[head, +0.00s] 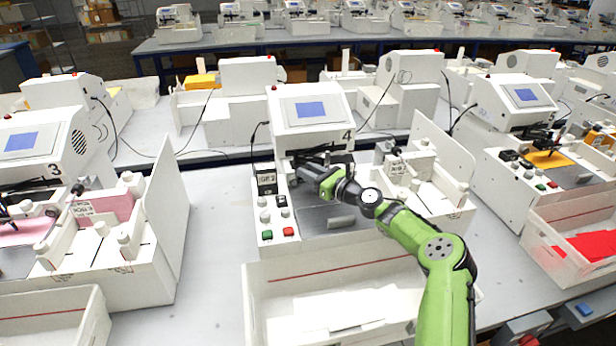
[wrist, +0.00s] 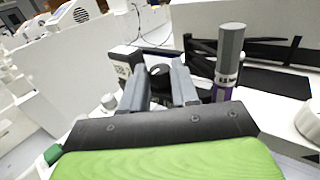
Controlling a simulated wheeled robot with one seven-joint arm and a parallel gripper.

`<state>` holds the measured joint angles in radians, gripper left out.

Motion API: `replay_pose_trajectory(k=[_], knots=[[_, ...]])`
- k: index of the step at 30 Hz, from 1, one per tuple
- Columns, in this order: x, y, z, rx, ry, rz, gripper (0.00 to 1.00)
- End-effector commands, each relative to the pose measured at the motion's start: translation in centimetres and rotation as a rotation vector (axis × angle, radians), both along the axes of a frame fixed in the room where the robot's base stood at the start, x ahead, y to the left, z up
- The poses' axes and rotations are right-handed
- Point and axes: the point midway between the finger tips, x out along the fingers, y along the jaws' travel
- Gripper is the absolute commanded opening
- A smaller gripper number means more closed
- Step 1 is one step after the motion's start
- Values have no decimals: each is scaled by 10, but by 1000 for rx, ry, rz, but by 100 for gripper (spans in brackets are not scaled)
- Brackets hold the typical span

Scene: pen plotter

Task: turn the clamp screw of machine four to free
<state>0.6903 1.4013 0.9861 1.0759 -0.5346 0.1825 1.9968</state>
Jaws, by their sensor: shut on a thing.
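Machine four (head: 320,137) stands in the middle of the head view, a white plotter with a blue screen and a "4" on its front. My gripper (head: 300,172) reaches in from the right, under the screen housing. In the wrist view its two grey fingers (wrist: 160,88) are shut around a dark round knob (wrist: 160,71), which looks like the clamp screw. Just right of the fingers stands an upright pen (wrist: 228,62) with a grey top and a purple band. In the head view my gripper hides the knob, and its turn position cannot be read.
A white tray (head: 255,300) with paper stands in front. Machine three (head: 60,150) is at the left.

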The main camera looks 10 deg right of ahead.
Motion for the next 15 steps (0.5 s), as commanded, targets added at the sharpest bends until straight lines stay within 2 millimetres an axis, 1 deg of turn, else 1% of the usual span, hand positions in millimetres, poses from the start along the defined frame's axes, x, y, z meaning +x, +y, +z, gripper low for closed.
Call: replay_pose_trajectory(k=[6, 15], knots=[[2, -3, -1, 1, -2, 84, 0], [3, -2, 0, 0, -1, 137, 0]])
